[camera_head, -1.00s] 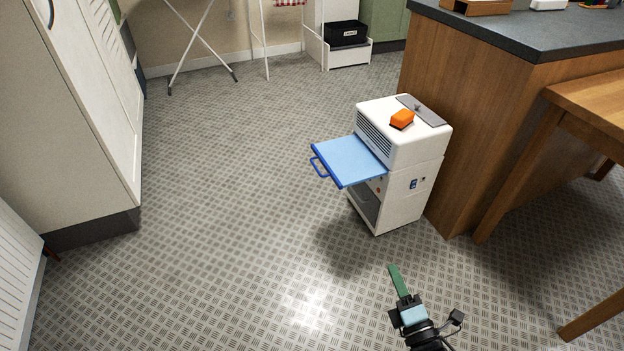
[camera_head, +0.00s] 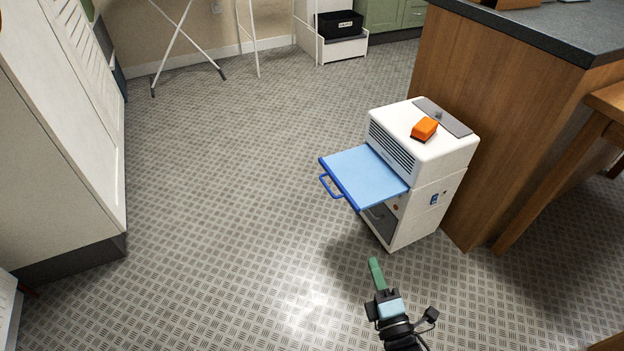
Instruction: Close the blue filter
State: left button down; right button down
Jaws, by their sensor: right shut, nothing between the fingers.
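The blue filter (camera_head: 362,176) is a flat light-blue panel with a darker blue edge and a blue loop handle (camera_head: 330,187) at its outer left end. It sticks out to the left from the front of a white appliance (camera_head: 448,158), below a dark slatted vent. My right gripper (camera_head: 374,262) shows at the bottom centre with its green fingers together and nothing in them. It is below the filter in the picture, apart from it and from the appliance. My left gripper is out of view.
An orange block (camera_head: 424,128) lies on top of the appliance. A wooden counter (camera_head: 500,110) stands close behind it on the right, with a wooden table (camera_head: 560,165) beside it. A white cabinet (camera_head: 60,150) is on the left. The floor left of the filter is clear.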

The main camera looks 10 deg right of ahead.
aim_at(361, 177)
jog(key=i+j, duration=0.25)
jog(key=i, duration=0.15)
jog(key=i+j, duration=0.2)
jog(key=i, duration=0.25)
